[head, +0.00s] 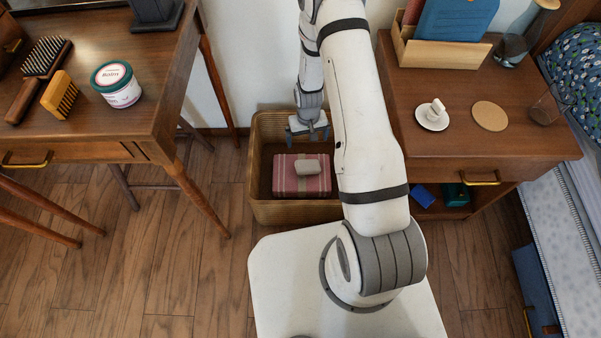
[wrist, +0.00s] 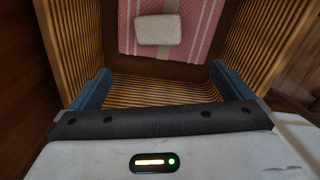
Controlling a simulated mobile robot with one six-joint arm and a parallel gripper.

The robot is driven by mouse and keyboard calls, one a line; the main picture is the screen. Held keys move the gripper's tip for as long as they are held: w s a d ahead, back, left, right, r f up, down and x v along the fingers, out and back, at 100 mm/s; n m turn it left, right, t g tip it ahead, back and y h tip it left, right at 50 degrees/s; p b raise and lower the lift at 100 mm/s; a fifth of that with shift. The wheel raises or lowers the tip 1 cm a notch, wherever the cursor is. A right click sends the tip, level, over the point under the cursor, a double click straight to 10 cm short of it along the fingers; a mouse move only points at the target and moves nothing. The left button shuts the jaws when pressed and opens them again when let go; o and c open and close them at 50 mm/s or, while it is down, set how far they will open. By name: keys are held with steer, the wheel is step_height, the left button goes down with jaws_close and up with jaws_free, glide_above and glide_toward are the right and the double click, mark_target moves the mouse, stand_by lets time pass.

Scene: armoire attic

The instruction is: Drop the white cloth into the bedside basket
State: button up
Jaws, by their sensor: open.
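The wicker basket (head: 290,212) stands on the floor between the two wooden tables. A small off-white folded cloth (head: 308,167) lies inside it, on top of a pink striped folded textile (head: 287,184). My gripper (head: 308,128) is over the back part of the basket, open and empty. In the wrist view, the blue fingers (wrist: 160,72) are spread wide apart. The cloth (wrist: 159,31) lies beyond the fingertips, apart from them, on the pink textile (wrist: 196,43). The ribbed basket wall (wrist: 272,40) shows around them. My arm hides the basket's right side in the head view.
The left table (head: 100,118) holds brushes and a round tub (head: 117,85). Floor at the front left is clear.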

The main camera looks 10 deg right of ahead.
step_height(320, 180, up, 8)
steer(key=p, duration=0.2)
steer(key=shift+p, duration=0.3)
